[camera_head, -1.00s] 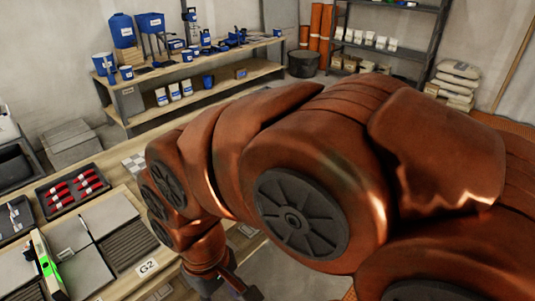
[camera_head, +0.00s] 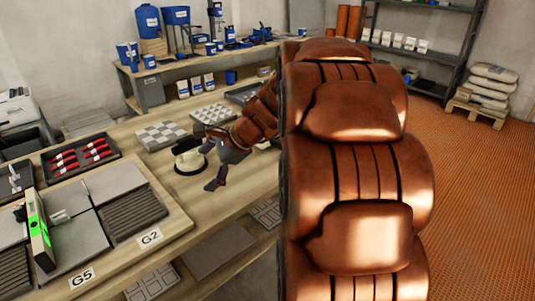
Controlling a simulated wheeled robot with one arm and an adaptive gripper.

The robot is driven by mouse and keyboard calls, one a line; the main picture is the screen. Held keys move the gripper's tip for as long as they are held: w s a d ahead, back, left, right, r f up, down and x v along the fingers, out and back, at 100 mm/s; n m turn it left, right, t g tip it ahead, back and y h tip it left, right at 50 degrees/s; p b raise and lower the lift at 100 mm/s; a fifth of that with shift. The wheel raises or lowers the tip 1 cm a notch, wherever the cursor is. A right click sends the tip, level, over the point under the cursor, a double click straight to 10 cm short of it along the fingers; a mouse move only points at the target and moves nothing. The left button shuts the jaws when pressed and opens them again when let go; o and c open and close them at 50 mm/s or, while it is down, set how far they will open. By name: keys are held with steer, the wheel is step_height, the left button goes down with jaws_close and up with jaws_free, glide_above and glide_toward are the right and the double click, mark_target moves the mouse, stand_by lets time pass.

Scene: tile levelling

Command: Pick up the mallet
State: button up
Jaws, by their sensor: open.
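My gripper (camera_head: 207,166) is open over the near part of the wooden workbench (camera_head: 230,204), its dark fingers spread and pointing left. Just left of it, partly between the fingers in the picture, is a squat object (camera_head: 189,160) with a black round part and a cream part. This may be the mallet, but its handle cannot be made out. I cannot tell whether a finger touches it. Nothing else in view is clearly a mallet.
A black tray (camera_head: 68,172) of red-handled tools lies to the left. Grey tiles on a board (camera_head: 176,222) and a green-marked level (camera_head: 38,229) are in front. Checkered tiles (camera_head: 163,136) lie behind. A bench (camera_head: 131,87) with blue containers stands at the back.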

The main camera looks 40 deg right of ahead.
mark_target(273, 138)
steer(key=w+d+f+m+t+b, duration=0.1)
steer(key=d+m, duration=0.1)
steer(key=d, duration=0.3)
steer(key=w+d+f+m+t+h+b, duration=0.1)
steer(key=d+m+b, duration=0.1)
steer(key=d, duration=0.4)
steer(key=w+d+f+m+t+h+b, duration=0.1)
steer(key=d+m+t+b, duration=0.1)
steer(key=d, duration=0.3)
steer(key=shift+w+d+f+m, duration=0.2)
steer(key=shift+w+d+m, duration=0.15)
steer(key=shift+m, duration=0.45)
steer(key=d+m+h+b, duration=0.1)
steer(key=d+m, duration=0.1)
steer(key=d, duration=0.3)
steer(key=s+d+m+t+h+b, duration=0.1)
steer(key=d+m, duration=0.1)
steer(key=d, duration=0.2)
steer(key=s+d+m+t+h+b, duration=0.1)
steer(key=d+m+b, duration=0.1)
steer(key=d, duration=0.3)
steer(key=shift+d+f+m, duration=0.3)
steer(key=shift+f, duration=0.1)
steer(key=shift+w+d+f+t, duration=0.15)
steer(key=shift+w+d+t, duration=0.05)
steer(key=shift+t, duration=0.1)
steer(key=shift+b+x, duration=1.2)
steer(key=shift+x, duration=2.4)
steer(key=shift+c, duration=0.4)
